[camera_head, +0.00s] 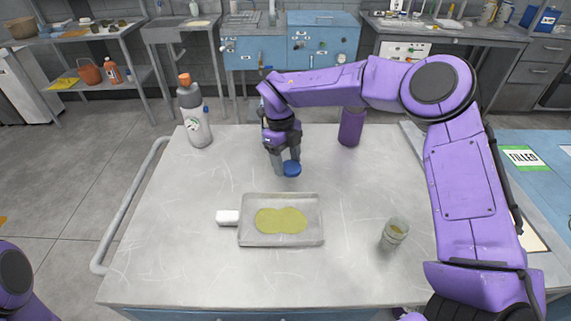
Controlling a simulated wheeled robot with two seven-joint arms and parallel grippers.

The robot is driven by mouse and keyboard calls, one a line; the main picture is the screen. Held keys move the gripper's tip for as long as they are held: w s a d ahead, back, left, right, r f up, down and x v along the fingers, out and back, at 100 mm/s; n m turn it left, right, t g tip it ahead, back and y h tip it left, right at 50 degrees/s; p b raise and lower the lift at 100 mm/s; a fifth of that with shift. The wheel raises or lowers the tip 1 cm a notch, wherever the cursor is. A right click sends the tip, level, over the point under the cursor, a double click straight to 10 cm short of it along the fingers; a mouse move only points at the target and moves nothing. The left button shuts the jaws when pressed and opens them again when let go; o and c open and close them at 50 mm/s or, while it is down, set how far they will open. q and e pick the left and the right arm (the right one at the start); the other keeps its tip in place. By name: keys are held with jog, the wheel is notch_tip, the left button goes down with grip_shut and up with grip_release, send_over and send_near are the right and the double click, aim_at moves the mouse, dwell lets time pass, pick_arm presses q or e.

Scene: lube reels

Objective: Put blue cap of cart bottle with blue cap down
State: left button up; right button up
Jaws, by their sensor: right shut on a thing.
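My right gripper (284,163) reaches over the middle of the cart top from the right, pointing down. It is shut on the blue cap (291,169), a small round cap at its fingertips. The cap is low over the cart top behind the tray; I cannot tell whether it touches the surface. A purple bottle (351,128) stands upright at the back of the cart, its top hidden by my right arm. I cannot tell whether it is the cap's bottle. My left gripper is out of view.
The grey cart (190,225) also holds a metal tray (281,240) with yellow-green liquid, a white block (227,217) at its left, a glass jar (396,233) at front right, and a grey bottle with an orange cap (194,118). The left part is largely clear.

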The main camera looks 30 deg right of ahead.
aim_at(287, 180)
jog(key=shift+w+f, duration=0.1)
jog(key=shift+f, duration=0.05)
jog(key=f, duration=0.3)
jog(key=shift+w+f+p, duration=0.2)
jog(key=shift+f+p, duration=0.1)
jog(key=shift+p, duration=0.05)
jog(key=shift+s+f, duration=0.1)
jog(key=shift+f, duration=0.1)
jog(key=shift+f+b, duration=0.35)
jog(key=shift+b, duration=0.05)
jog(key=shift+s, duration=0.1)
